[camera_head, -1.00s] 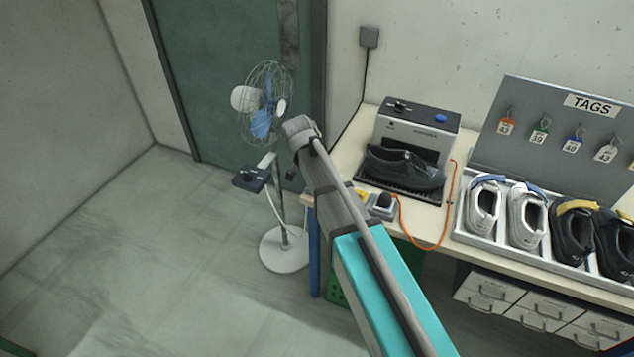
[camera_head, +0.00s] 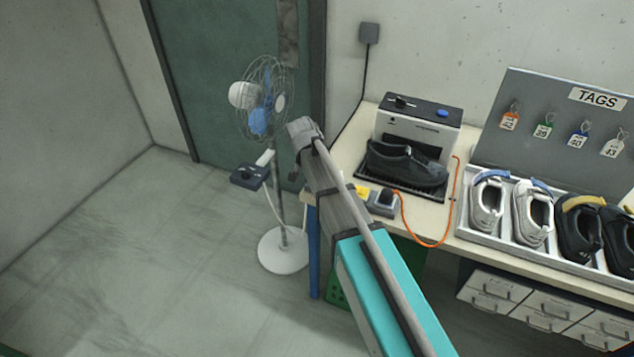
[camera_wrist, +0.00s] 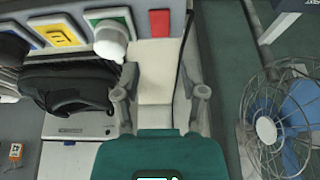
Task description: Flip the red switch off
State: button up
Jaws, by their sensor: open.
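In the wrist view a row of coloured squares lies along the top on a light strip. The red square (camera_wrist: 160,22), taken as the red switch, is rightmost; its on or off position is too small to tell. To its left are a green square (camera_wrist: 93,19), a yellow one (camera_wrist: 62,37) and a blue one (camera_wrist: 18,35). A white rounded plug (camera_wrist: 110,38) partly covers the green one. My gripper (camera_wrist: 160,86) is open and empty, its fingers apart below the red square in the picture.
A wire-cage fan (camera_head: 262,100) stands left of the table (camera_head: 350,152) and also shows in the wrist view (camera_wrist: 280,125). A dark shoe (camera_head: 405,165) sits before a grey machine (camera_head: 418,130). An orange cable (camera_head: 452,205) and a shoe tray (camera_head: 470,238) lie to the right.

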jog(key=shift+b+x, duration=4.15)
jog(key=shift+x, duration=0.7)
